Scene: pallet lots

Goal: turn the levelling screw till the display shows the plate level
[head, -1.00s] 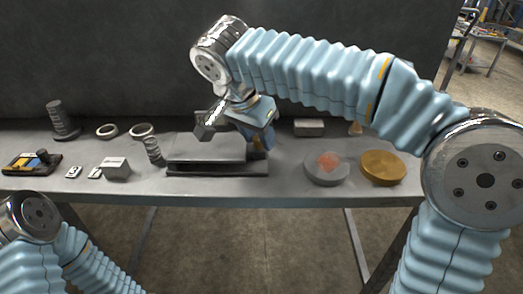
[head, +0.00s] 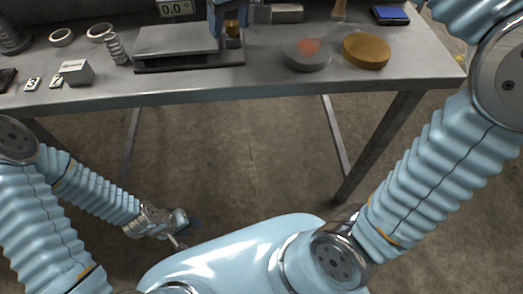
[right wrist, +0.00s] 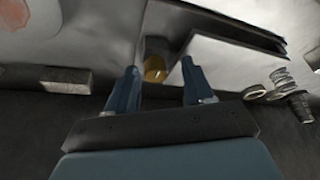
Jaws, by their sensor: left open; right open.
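The levelling screw (head: 232,29) has a brass-coloured knob at the right end of the plate (head: 178,40), which rests on a dark base on the table. The display (head: 175,8) behind the plate reads about 0.0°. My right gripper (head: 230,22) is over the knob in the head view, partly cut off at the top. In the right wrist view the knob (right wrist: 155,68) shows between the two spread fingers; whether they touch it I cannot tell. My left gripper (head: 182,226) is low in front of the table, away from the plate, and open with nothing seen in it.
A grey disc with a reddish patch (head: 307,53) and a brass-coloured disc (head: 367,50) stand right of the plate. A coil spring (head: 116,48), rings (head: 100,31), a grey block (head: 76,72) and numbered tags (head: 33,83) lie left. The table's front strip is mostly clear.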

